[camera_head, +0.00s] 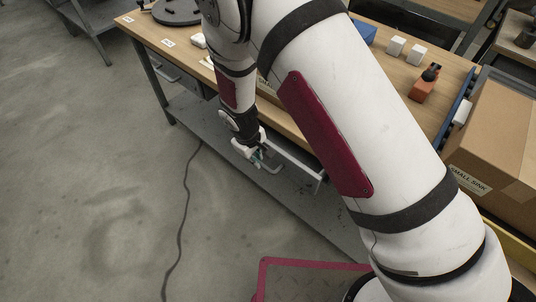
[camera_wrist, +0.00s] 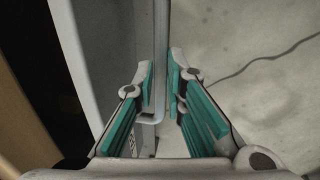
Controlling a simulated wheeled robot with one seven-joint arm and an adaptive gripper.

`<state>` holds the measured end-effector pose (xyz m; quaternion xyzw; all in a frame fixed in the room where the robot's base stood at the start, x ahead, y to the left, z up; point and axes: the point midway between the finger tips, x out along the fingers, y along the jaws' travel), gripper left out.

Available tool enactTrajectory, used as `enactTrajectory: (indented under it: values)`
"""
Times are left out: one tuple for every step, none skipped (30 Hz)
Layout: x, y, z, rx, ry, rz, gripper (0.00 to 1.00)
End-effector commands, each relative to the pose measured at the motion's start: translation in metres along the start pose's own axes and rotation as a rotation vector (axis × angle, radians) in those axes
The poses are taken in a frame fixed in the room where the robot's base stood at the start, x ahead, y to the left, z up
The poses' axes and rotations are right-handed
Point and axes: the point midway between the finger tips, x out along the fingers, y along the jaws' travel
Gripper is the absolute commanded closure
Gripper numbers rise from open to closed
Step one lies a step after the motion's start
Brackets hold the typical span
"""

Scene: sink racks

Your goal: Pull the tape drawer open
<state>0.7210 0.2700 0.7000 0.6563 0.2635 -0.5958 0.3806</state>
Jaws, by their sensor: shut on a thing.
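My gripper (camera_head: 262,158) is at the front of the workbench, low beside a light grey drawer front (camera_head: 298,164). In the wrist view, my gripper (camera_wrist: 162,82) has its teal-padded fingers on both sides of a grey bar handle (camera_wrist: 160,50) and is shut on it. The drawer front (camera_wrist: 98,50) stands to the left of the handle there. A dark gap shows between this panel and the wooden bench edge (camera_wrist: 22,105). My arm hides part of the drawer in the head view, and no tape label can be read.
The wooden workbench (camera_head: 442,92) holds white blocks (camera_head: 396,46) and an orange-brown item (camera_head: 424,88). A cardboard box (camera_head: 495,140) stands at the right. A grey lower shelf (camera_head: 205,122) runs under the bench. Open floor with a dark cable (camera_head: 184,200) lies in front.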

Motion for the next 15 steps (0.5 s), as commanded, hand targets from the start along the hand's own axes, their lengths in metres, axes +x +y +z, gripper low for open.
enactTrajectory:
  values:
    - [-0.002,-0.013,-0.004,-0.007,0.000,-0.001,1.00]
    - [-0.004,-0.020,-0.006,-0.008,0.000,-0.001,1.00]
    - [-0.006,-0.030,-0.008,-0.008,-0.001,-0.001,1.00]
    - [-0.008,-0.038,-0.009,-0.009,-0.001,-0.001,1.00]
    - [-0.009,-0.046,-0.009,-0.009,-0.002,-0.001,1.00]
    - [-0.012,-0.057,-0.009,-0.009,-0.002,-0.001,1.00]
    - [-0.013,-0.065,-0.009,-0.008,-0.002,-0.001,1.00]
    - [-0.015,-0.073,-0.010,-0.008,-0.002,-0.001,1.00]
    - [-0.017,-0.083,-0.010,-0.009,-0.002,-0.001,1.00]
    - [-0.019,-0.091,-0.010,-0.008,-0.001,-0.001,1.00]
    - [-0.020,-0.098,-0.010,-0.009,-0.001,-0.001,1.00]
    - [-0.022,-0.108,-0.010,-0.007,-0.002,-0.001,1.00]
    - [-0.023,-0.115,-0.010,-0.007,-0.002,-0.001,1.00]
    - [-0.024,-0.121,-0.010,-0.007,-0.002,0.000,1.00]
    - [-0.025,-0.130,-0.010,-0.006,-0.001,0.000,1.00]
